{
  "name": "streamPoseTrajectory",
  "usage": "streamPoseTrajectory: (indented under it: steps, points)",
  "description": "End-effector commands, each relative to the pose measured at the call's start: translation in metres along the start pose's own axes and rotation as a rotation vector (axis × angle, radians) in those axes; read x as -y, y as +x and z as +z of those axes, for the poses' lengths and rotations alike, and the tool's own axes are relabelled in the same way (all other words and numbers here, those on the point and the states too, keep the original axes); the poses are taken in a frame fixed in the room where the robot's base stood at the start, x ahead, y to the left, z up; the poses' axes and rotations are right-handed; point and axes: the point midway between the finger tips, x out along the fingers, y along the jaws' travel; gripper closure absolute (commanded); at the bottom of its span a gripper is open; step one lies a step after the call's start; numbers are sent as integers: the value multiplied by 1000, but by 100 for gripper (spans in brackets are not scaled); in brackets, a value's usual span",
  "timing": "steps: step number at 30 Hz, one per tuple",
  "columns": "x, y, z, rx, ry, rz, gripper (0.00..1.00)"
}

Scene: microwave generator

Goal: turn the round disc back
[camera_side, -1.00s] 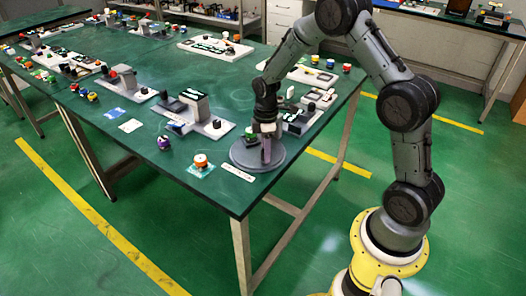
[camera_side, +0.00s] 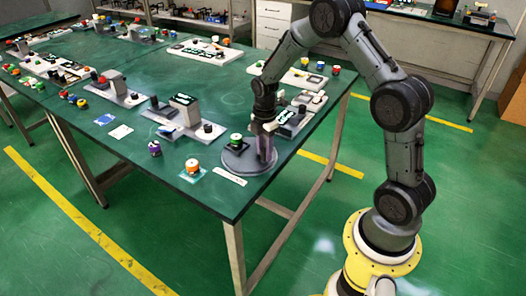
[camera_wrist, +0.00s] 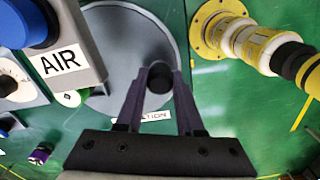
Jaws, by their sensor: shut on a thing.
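The round disc is a flat grey plate (camera_side: 236,166) near the table's front right corner. In the wrist view the disc (camera_wrist: 118,35) fills the upper middle. A dark round peg (camera_wrist: 159,77) stands on it, between the fingertips. My gripper (camera_wrist: 160,84) is shut on this peg; in the side view my gripper (camera_side: 264,152) reaches down over the right part of the disc. A dark block with a green cap (camera_side: 236,139) sits at the disc's left back part. The peg cannot be made out in the side view.
A white label (camera_side: 229,175) lies in front of the disc. An orange-and-white button (camera_side: 192,166) is to its left, and a device with a dark knob (camera_side: 295,117) is close behind. A grey block marked AIR (camera_wrist: 65,55) stands near the disc. The table's front edge is close.

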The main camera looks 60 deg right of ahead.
Motion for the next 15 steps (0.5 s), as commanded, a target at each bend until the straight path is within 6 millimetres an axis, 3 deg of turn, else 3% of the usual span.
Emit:
streamPoseTrajectory:
  steps: [15]
  points:
    - [-3, -3, 5, 1, -84, 7, 100]
